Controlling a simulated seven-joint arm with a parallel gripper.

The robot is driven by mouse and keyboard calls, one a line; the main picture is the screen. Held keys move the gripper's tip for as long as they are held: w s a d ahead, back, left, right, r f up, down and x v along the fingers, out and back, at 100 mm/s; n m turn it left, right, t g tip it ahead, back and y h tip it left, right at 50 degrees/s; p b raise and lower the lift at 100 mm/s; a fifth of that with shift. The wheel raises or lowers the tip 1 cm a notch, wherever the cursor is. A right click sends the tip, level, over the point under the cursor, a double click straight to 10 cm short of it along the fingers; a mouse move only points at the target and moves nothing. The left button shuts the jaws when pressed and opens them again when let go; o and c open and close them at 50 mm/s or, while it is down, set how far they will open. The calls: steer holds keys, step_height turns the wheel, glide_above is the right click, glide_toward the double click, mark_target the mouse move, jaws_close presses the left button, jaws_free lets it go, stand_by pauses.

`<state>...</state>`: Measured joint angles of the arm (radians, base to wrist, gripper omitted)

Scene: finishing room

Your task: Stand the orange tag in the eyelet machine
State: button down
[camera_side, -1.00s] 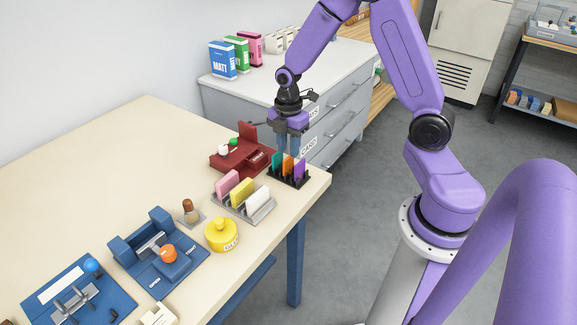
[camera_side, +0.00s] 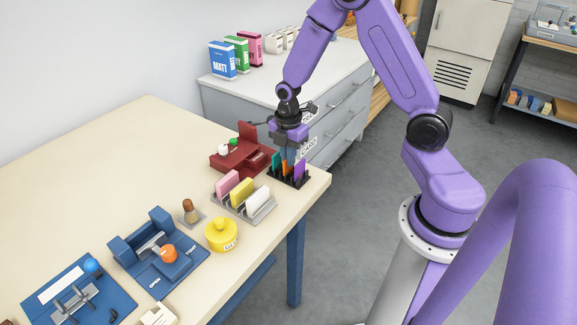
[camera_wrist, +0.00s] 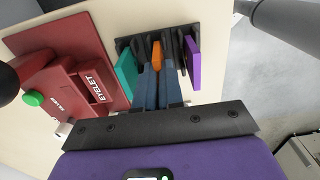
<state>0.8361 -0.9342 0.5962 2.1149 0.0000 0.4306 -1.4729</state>
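The orange tag (camera_side: 285,167) stands in a black slotted rack (camera_side: 301,184) near the table's far right corner, between a teal tag (camera_side: 276,161) and a purple tag (camera_side: 299,170). My gripper (camera_side: 287,158) points down over the rack. In the wrist view its two blue fingers (camera_wrist: 158,72) are close together with the orange tag (camera_wrist: 157,50) between their tips, and they look shut on it. The fingers partly hide the tag. The dark red eyelet machine (camera_side: 228,160) is just left of the rack; the wrist view shows its EYELET label (camera_wrist: 97,88) and green button (camera_wrist: 33,98).
A grey rack (camera_side: 262,210) with pink, yellow and white tags stands nearer the camera, beside a yellow glue pot (camera_side: 222,235). A small brown-topped bottle (camera_side: 190,211) and blue machines (camera_side: 158,255) are farther left. The table's middle (camera_side: 120,165) is clear.

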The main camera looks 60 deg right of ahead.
steer(key=shift+r, duration=3.75)
steer(key=w+a, duration=0.2)
steer(key=w, duration=0.9)
steer(key=shift+w+d+f, duration=0.1)
steer(key=shift+w+f, duration=0.05)
steer(key=shift+f, duration=1.35)
steer(key=shift+w+f, duration=0.1)
steer(key=shift+f, duration=1.4)
steer(key=shift+f, duration=0.6)
